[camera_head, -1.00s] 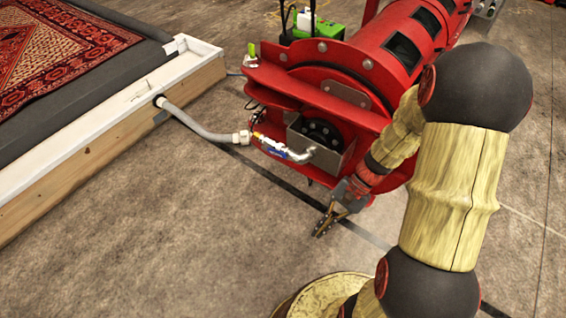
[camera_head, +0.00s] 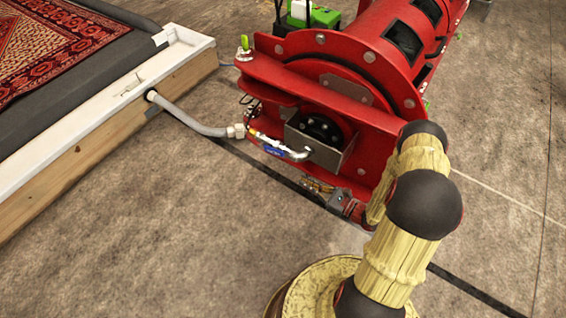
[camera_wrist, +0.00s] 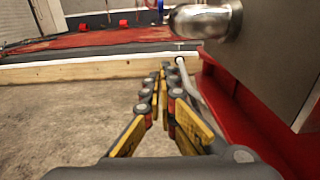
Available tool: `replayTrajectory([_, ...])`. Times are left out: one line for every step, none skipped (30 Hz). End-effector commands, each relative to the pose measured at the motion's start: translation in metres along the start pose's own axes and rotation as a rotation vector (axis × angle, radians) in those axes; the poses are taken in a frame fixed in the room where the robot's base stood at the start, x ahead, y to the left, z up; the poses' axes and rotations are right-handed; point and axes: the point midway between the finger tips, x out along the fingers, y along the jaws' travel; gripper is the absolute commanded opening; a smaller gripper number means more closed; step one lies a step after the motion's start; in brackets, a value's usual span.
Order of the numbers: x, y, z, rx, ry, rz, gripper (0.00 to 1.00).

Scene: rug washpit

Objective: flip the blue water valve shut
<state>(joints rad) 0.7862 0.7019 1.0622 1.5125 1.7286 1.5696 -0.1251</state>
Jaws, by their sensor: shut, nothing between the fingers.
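The blue valve handle (camera_head: 274,150) sits on the metal pipe at the lower front of the red machine (camera_head: 330,75). It lies along the pipe, between the brass fitting and the silver elbow. My gripper (camera_head: 312,186) is low beside the machine, below and to the right of the handle and apart from it. In the wrist view my gripper (camera_wrist: 165,78) has its fingers together, with nothing held. A silver pipe end (camera_wrist: 205,20) shows above and right of the fingers there.
A grey hose (camera_head: 190,122) runs from the valve pipe to the white-topped wooden pit wall (camera_head: 95,160). A steel box (camera_head: 318,145) surrounds the pipe's right end. A patterned rug (camera_head: 40,45) lies inside the pit. Concrete floor before the machine is clear.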

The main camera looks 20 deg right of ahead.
Motion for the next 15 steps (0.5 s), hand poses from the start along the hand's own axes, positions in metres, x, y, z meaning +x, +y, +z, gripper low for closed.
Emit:
replayTrajectory([0.001, -0.001, 0.003, -0.003, -0.012, -0.005, 0.00])
replayTrajectory([0.002, 0.000, 0.004, -0.005, -0.016, -0.003, 0.00])
replayTrajectory([0.005, 0.000, 0.004, -0.008, -0.018, -0.002, 0.00])
replayTrajectory([0.007, 0.000, 0.004, -0.010, -0.017, -0.001, 0.00])
replayTrajectory([0.010, 0.000, 0.004, -0.010, -0.017, 0.000, 0.00])
replayTrajectory([0.014, 0.001, 0.004, -0.009, -0.016, 0.001, 0.00])
replayTrajectory([0.018, 0.001, 0.003, -0.009, -0.016, 0.002, 0.00])
replayTrajectory([0.022, 0.001, 0.003, -0.009, -0.016, 0.002, 0.00])
replayTrajectory([0.029, 0.002, 0.003, -0.009, -0.016, 0.004, 0.00])
replayTrajectory([0.034, 0.001, 0.003, -0.010, -0.016, 0.003, 0.00])
replayTrajectory([0.039, 0.001, 0.003, -0.011, -0.016, 0.004, 0.00])
replayTrajectory([0.045, 0.001, 0.003, -0.011, -0.016, 0.004, 0.00])
replayTrajectory([0.051, 0.002, 0.003, -0.011, -0.016, 0.005, 0.00])
replayTrajectory([0.056, 0.002, 0.003, -0.011, -0.016, 0.004, 0.00])
replayTrajectory([0.063, 0.002, 0.003, -0.010, -0.016, 0.005, 0.00])
